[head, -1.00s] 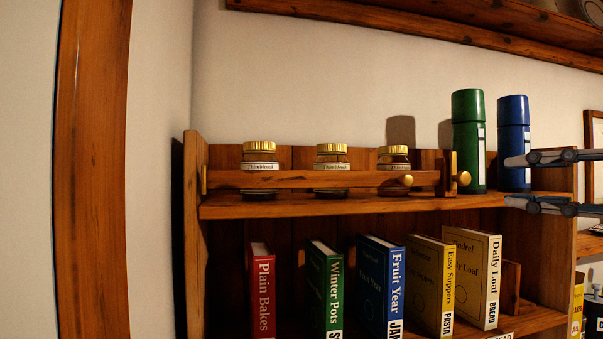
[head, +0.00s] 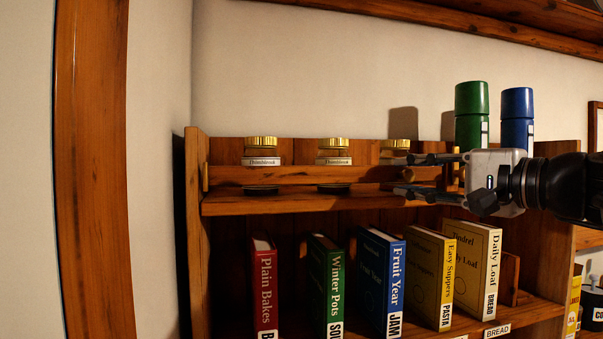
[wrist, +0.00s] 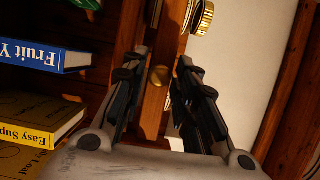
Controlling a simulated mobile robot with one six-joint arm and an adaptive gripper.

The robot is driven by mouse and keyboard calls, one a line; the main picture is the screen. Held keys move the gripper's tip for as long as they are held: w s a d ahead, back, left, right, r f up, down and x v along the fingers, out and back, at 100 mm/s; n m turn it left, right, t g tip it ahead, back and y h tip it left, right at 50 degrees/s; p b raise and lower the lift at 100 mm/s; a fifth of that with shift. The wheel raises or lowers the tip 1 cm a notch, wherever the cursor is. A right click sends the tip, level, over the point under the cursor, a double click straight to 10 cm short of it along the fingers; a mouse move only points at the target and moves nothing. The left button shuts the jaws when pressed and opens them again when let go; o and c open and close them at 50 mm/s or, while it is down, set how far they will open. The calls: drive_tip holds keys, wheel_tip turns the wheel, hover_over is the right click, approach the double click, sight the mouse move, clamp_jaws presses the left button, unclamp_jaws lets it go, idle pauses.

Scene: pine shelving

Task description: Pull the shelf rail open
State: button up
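The shelf rail (head: 290,175) is a wooden bar across the front of the upper shelf, with jars behind it. In the head view, my gripper (head: 398,174) reaches in from the right at the rail's right end and hides the knob. The fingers are open, one above and one below the rail's level. I cannot tell whether either touches the knob or rail.
Jars with gold lids (head: 334,146) stand behind the rail. A green canister (head: 471,100) and a blue canister (head: 516,104) stand behind my gripper. Several books, such as a red one (head: 264,285), fill the shelf below. A wooden post (head: 92,170) is at left.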

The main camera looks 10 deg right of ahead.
drive_tip(key=shift+w, duration=0.1)
drive_tip(key=shift+c, duration=0.4)
clamp_jaws()
